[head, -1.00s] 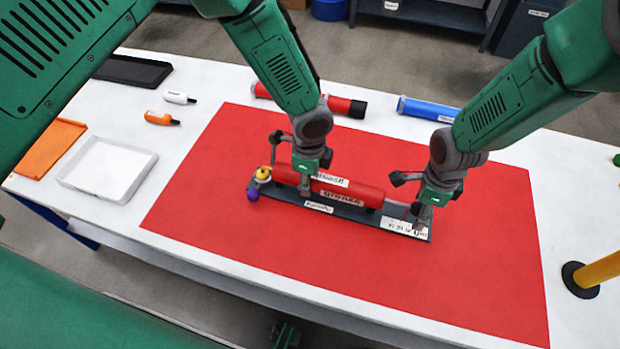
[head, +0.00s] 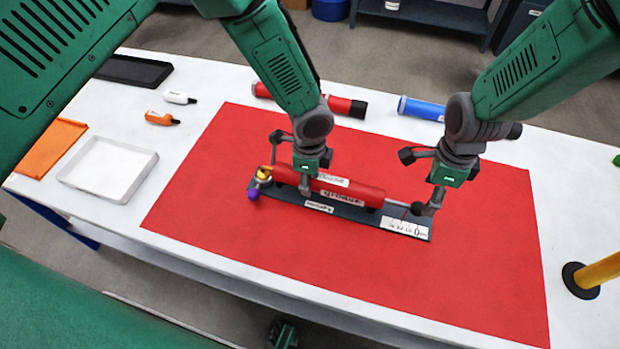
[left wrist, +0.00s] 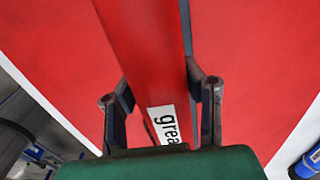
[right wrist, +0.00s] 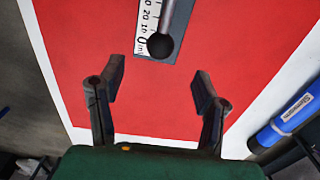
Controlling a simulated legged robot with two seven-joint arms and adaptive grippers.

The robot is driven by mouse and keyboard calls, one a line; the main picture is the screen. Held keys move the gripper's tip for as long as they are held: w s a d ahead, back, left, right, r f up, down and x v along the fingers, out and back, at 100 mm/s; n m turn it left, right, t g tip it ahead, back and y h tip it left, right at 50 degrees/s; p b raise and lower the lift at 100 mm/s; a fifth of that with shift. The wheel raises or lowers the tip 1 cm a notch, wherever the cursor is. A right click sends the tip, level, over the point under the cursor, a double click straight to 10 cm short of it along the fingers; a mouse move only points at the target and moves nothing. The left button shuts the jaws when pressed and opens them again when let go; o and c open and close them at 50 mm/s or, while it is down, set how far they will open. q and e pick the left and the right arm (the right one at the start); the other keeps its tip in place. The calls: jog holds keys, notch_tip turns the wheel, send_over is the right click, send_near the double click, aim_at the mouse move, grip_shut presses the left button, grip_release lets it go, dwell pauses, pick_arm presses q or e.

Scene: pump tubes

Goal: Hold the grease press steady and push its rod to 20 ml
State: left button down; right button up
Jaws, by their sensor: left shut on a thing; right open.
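The grease press (head: 345,190) is a red cylinder lying on a dark stand (head: 352,212), with a white ml scale (head: 404,227) at the stand's right end. My left gripper (head: 290,172) is shut around the red barrel; the left wrist view shows its fingers (left wrist: 160,98) on both sides of the barrel (left wrist: 142,50). In the right wrist view, the thin rod ends in a dark round knob (right wrist: 160,46), beside the scale's 0 ml end (right wrist: 146,30). My right gripper (right wrist: 158,82) is open and empty, with the knob just beyond its fingertips.
Behind the press lie a red tube (head: 345,106) and a blue tube (head: 422,109). A white tray (head: 108,170), an orange plate (head: 50,148) and two small bottles are at left. A yellow post (head: 598,272) stands at right. The red mat in front is clear.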

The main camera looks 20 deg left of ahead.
pick_arm(q)
jog(key=c, duration=0.9)
grip_release()
notch_tip(320, 180, up, 12)
